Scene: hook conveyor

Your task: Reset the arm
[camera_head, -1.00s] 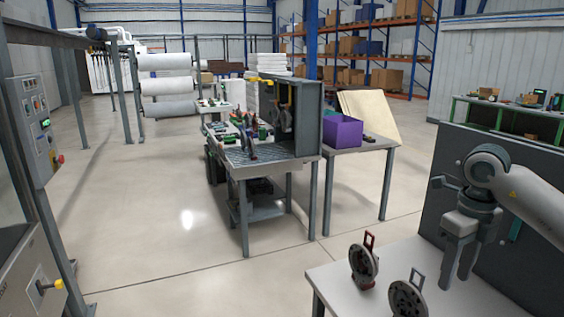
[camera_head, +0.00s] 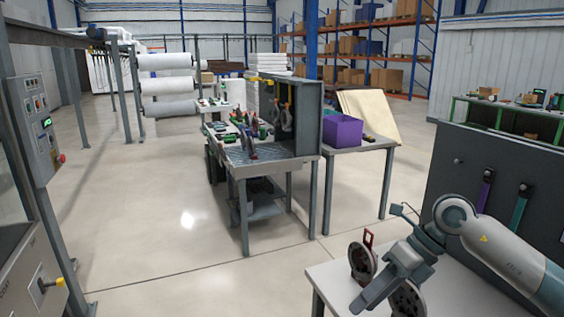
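My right arm comes in from the right, and its gripper (camera_head: 372,293) hangs over the light table (camera_head: 470,290), tilted down to the left. Its fingers overlap in this view, so the gap between them cannot be judged. A round metal disc with a red handle (camera_head: 361,263) stands on the table just left of and behind the gripper. A second round disc (camera_head: 408,301) is partly hidden behind the gripper. Whether the gripper touches either disc cannot be told. My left gripper is not in view.
A dark panel (camera_head: 460,200) with purple and teal hanging pieces stands behind the light table. A workbench with tools (camera_head: 262,155) and a purple bin (camera_head: 342,131) stand farther back. A control box (camera_head: 38,125) is at the left. Open floor lies between.

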